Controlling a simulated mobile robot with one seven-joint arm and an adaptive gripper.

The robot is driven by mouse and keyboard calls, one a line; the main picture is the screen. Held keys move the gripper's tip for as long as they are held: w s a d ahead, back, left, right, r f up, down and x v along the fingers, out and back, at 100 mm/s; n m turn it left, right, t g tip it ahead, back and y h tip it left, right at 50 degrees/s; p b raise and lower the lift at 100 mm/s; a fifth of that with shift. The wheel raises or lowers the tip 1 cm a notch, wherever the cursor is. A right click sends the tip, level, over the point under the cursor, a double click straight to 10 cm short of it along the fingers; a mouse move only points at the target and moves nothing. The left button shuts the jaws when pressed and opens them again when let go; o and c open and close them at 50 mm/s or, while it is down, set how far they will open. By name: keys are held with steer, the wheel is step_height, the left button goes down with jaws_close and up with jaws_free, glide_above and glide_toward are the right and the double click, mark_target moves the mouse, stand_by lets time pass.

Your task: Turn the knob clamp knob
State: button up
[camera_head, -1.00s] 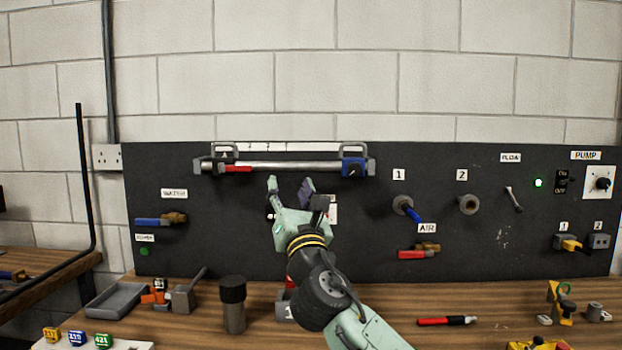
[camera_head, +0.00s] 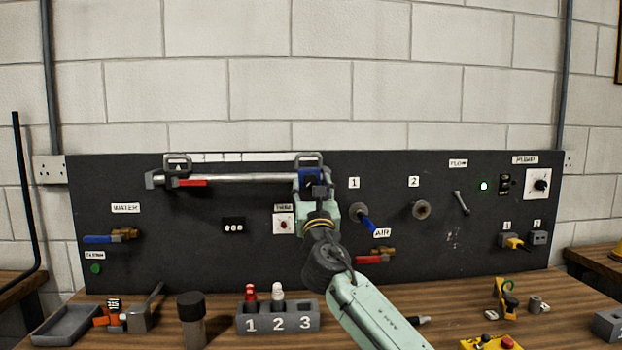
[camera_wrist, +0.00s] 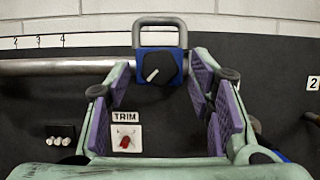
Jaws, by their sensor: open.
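The knob clamp is a blue block (camera_head: 308,176) at the right end of a metal bar on the dark panel; my gripper partly covers it in the head view. In the wrist view, the black knob (camera_wrist: 158,67) with a white pointer line sits on the blue block (camera_wrist: 146,55) under a grey handle. The pointer leans to the lower left. My gripper (camera_head: 313,190) is open in front of the clamp. In the wrist view its purple-padded fingers (camera_wrist: 160,84) stand left and right of the knob, with nothing visible between the pads. Contact with the knob cannot be told.
The metal bar (camera_head: 240,178) runs left from the clamp, with a red lever (camera_head: 194,183). A blue-handled valve (camera_head: 362,215) is close on the right. The numbered block (camera_head: 278,320) stands on the bench.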

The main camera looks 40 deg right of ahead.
steer(key=shift+w+d+r, duration=0.2)
steer(key=shift+w+d, duration=0.05)
steer(key=shift+w, duration=0.25)
steer(key=c, duration=1.1)
steer(key=shift+c, duration=0.2)
steer(key=shift+f, duration=0.1)
